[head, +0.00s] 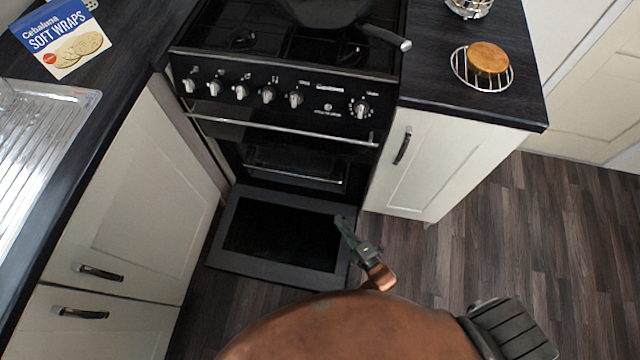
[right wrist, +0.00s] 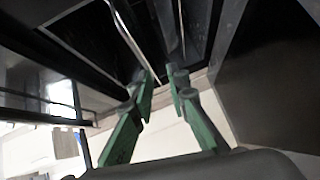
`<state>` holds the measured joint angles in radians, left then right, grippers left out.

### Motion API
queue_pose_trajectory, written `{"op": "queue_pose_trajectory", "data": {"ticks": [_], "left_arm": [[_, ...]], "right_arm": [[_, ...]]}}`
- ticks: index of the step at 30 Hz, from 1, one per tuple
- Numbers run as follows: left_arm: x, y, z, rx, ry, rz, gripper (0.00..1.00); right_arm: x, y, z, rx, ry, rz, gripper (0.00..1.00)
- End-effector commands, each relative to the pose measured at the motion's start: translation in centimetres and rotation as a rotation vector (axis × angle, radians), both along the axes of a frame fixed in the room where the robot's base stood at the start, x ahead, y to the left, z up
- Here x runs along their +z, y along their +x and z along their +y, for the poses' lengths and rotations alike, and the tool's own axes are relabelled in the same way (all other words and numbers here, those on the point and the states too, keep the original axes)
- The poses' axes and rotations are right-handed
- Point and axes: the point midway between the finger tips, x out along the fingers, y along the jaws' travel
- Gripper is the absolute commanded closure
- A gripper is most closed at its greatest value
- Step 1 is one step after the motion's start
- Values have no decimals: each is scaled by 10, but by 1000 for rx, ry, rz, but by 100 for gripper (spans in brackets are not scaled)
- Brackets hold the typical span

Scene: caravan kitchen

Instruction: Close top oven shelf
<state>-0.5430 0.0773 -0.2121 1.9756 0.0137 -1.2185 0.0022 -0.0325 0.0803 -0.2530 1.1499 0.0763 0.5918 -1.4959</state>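The black oven (head: 275,110) stands in the middle of the head view, with its lower door (head: 275,235) folded down and open. Inside the opening is a dark shelf (head: 293,165) with a bright metal front bar. How far the shelf sticks out is hard to tell. My right gripper (head: 345,228) is over the right edge of the open door, below and to the right of the shelf. In the right wrist view its two green fingers (right wrist: 162,80) are apart with nothing between them. Thin metal bars (right wrist: 135,42) show beyond the fingertips. My left gripper is out of view.
A chrome rail (head: 280,129) runs across the oven above the opening. White cupboards stand left (head: 130,200) and right (head: 440,160). A pan (head: 325,10) sits on the hob. A wire rack (head: 483,82) holds a round brown item. Wooden floor (head: 540,220) is clear at right.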

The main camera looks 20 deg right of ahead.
Motion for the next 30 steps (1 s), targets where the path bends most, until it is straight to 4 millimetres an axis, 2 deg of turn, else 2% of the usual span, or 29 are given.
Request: {"op": "queue_pose_trajectory", "data": {"ticks": [3,7,14,22,26,30], "left_arm": [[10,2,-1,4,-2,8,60],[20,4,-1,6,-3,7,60],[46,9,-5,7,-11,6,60],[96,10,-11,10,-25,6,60],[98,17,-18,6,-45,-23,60],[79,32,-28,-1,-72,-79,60]], "right_arm": [[13,15,6,10,-67,-99,94],[24,23,9,12,-96,-142,100],[25,51,15,13,-96,-144,100],[23,98,25,13,-95,-141,100],[21,123,30,12,-96,-139,100],[22,137,17,12,-97,-139,100]]}}
